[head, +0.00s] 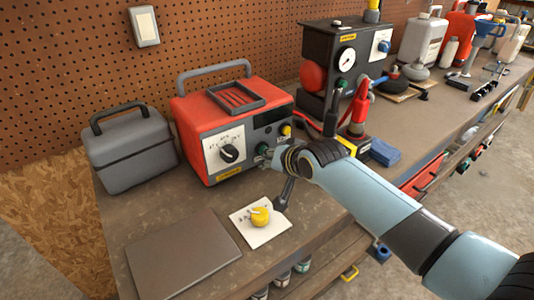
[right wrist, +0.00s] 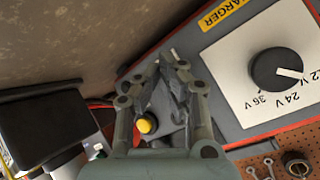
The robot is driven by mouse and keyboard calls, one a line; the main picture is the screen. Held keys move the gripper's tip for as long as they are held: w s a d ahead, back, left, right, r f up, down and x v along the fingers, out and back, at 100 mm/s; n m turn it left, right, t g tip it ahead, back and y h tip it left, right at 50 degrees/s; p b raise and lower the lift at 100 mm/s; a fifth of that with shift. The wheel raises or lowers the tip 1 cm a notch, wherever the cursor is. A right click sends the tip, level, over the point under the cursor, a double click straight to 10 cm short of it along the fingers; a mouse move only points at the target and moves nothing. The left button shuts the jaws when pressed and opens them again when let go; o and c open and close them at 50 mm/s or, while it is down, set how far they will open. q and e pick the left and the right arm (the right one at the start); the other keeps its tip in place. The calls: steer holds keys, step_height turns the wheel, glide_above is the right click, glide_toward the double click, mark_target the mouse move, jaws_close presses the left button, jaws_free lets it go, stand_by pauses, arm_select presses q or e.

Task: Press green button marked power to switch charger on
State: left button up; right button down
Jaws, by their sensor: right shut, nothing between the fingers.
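The red and grey charger (head: 232,120) stands on the bench with its front panel facing me. It shows a black rotary dial (head: 229,153), a dark display and a yellow button (head: 286,130). A small green button (head: 262,148) shows low on the panel, right of the dial, close to my right fingertips. My right gripper (head: 270,156) is shut and empty at the panel. In the right wrist view its fingers (right wrist: 176,70) are together in front of the panel, with the yellow button (right wrist: 147,124) beside them; the green button is hidden there. My left gripper is out of view.
A grey case (head: 130,150) stands left of the charger. A flat grey board (head: 182,253) and a white card with a yellow knob (head: 261,216) lie in front. A black gauge unit (head: 345,55) and a red-handled tool (head: 360,105) stand to the right.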

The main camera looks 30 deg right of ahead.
steer(key=shift+w, duration=0.2)
steer(key=shift+s, duration=0.15)
steer(key=shift+s+p, duration=0.85)
steer(key=shift+s, duration=0.2)
steer(key=s+p, duration=0.2)
steer(key=s, duration=0.1)
steer(key=s+p, duration=0.1)
steer(key=s, duration=0.1)
steer(key=shift+d+r+p, duration=0.1)
steer(key=shift+d+p, duration=0.15)
steer(key=shift+p, duration=0.1)
steer(key=shift+s, duration=0.5)
